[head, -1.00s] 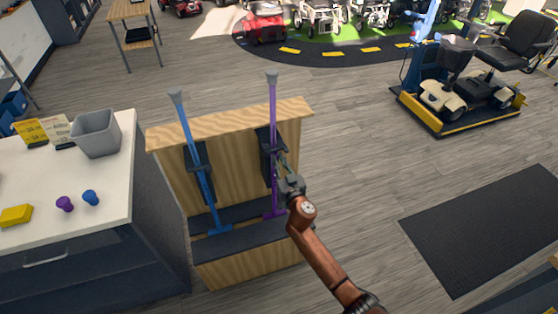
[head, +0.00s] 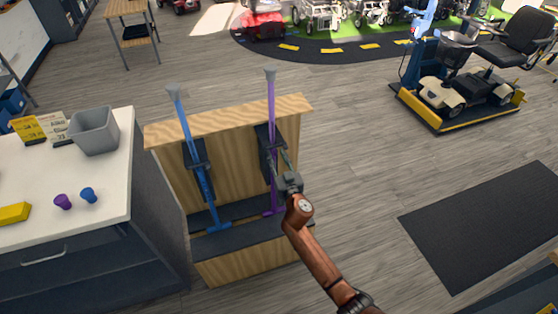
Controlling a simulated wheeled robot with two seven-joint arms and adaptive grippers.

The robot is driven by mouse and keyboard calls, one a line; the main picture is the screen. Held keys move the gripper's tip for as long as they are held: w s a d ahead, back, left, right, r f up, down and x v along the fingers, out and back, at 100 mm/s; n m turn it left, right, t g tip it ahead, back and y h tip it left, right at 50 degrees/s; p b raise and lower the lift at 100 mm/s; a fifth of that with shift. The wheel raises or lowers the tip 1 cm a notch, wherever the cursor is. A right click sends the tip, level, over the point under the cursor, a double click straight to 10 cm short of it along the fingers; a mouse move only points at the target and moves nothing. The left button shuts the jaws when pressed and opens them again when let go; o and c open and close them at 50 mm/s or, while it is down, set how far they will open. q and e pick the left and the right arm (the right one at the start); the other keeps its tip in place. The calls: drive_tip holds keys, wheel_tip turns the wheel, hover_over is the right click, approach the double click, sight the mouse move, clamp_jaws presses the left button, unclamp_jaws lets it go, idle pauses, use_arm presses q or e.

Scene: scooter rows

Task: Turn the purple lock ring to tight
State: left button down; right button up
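A purple crutch or cane (head: 271,110) stands upright in the right slot of a wooden rack (head: 225,125), with a grey top. A dark clamp (head: 264,142) on the rack is around or beside its shaft. The purple lock ring cannot be made out at this size. My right gripper (head: 282,164) is at the purple shaft, just below the clamp, with its fingers pointing up and away. Whether the fingers touch or grip anything is too small to tell. My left gripper is not in view.
A blue cane (head: 187,130) stands in the rack's left slot. A white counter (head: 100,165) at left holds a grey bin (head: 94,131), purple knob (head: 63,202), blue knob (head: 88,195) and yellow block (head: 14,213). The floor right of the rack is clear up to a dark mat (head: 490,230).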

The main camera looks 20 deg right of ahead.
drive_tip(key=s, duration=1.2)
drive_tip(key=shift+a, duration=0.1)
drive_tip(key=s+d+f+n+g, duration=0.1)
drive_tip(key=s+d+f+g, duration=0.15)
drive_tip(key=f, duration=1.05)
drive_tip(key=s+d+f+g, duration=0.1)
drive_tip(key=s+f+g, duration=0.15)
drive_tip(key=f, duration=1.05)
drive_tip(key=s+d+f+g, duration=0.2)
drive_tip(key=s+f, duration=0.5)
drive_tip(key=f, duration=0.3)
drive_tip(key=s+d+f+g, duration=0.1)
drive_tip(key=s+f+g, duration=0.1)
drive_tip(key=s+f, duration=0.6)
drive_tip(key=s+d+f+g, duration=0.1)
drive_tip(key=s+f+g, duration=0.1)
drive_tip(key=s+f, duration=0.65)
drive_tip(key=s+d+f+g+p, duration=0.15)
drive_tip(key=s+f, duration=0.35)
drive_tip(key=s, duration=0.6)
drive_tip(key=s+d+f+g, duration=0.1)
drive_tip(key=s+f+g, duration=0.2)
drive_tip(key=s+f, duration=0.55)
drive_tip(key=s+d+f+g, duration=0.1)
drive_tip(key=s+g, duration=0.1)
drive_tip(key=s, duration=1.6)
drive_tip(key=shift+d, duration=0.2)
